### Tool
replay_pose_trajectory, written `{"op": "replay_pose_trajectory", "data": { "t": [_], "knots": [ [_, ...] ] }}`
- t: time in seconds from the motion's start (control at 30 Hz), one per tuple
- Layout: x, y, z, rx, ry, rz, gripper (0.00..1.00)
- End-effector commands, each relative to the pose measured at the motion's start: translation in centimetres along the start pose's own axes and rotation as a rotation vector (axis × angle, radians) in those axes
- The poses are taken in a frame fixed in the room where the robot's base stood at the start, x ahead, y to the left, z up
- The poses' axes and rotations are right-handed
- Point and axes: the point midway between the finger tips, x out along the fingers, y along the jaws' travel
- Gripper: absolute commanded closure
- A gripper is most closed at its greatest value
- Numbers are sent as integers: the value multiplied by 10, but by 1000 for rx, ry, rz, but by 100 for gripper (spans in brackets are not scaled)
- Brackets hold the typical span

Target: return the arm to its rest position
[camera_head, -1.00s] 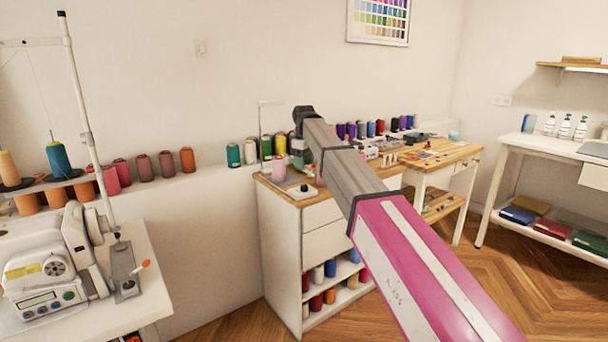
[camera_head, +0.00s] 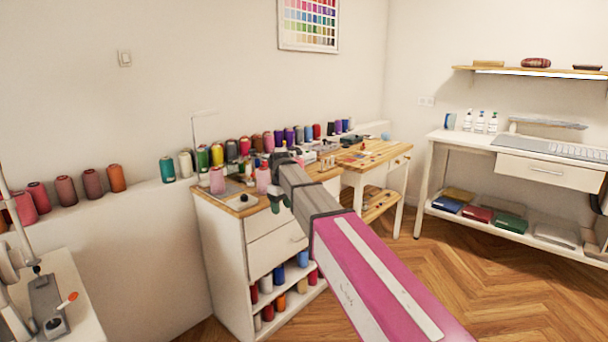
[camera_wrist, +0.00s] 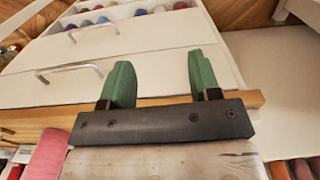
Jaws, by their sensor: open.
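My arm, pink and grey, reaches from the lower right of the head view toward the white thread cabinet (camera_head: 230,262). My gripper (camera_head: 277,203) shows at the arm's far end, in front of the cabinet's upper part. In the wrist view, my gripper's two green fingers (camera_wrist: 158,82) stand wide apart with nothing between them. Behind them are the cabinet's drawer fronts, metal handles and wooden top edge (camera_wrist: 50,115). I cannot tell the exact gap between the fingers and the cabinet.
A pink thread spool (camera_head: 217,181) stands on the cabinet top. A wooden-topped table (camera_head: 372,150) stands behind the arm. A white desk (camera_head: 480,143) with a lower shelf is at the right. A sewing machine (camera_head: 45,305) is at the lower left. Open wooden floor (camera_head: 430,275) lies at the right.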

Motion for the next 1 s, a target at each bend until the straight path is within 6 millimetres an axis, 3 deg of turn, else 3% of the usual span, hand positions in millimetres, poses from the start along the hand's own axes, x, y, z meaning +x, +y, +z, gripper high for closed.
{"op": "replay_pose_trajectory", "data": {
  "t": [0.03,0.2,0.4,0.6,0.8,1.0],
  "knots": [
    [25,6,34,58,-4,-2,43],
    [90,26,113,248,-4,-2,43],
    [154,33,209,471,-3,-1,43],
    [203,24,301,688,-2,0,43],
    [230,12,360,841,2,2,43],
    [239,8,378,893,4,3,43]
  ]
}}
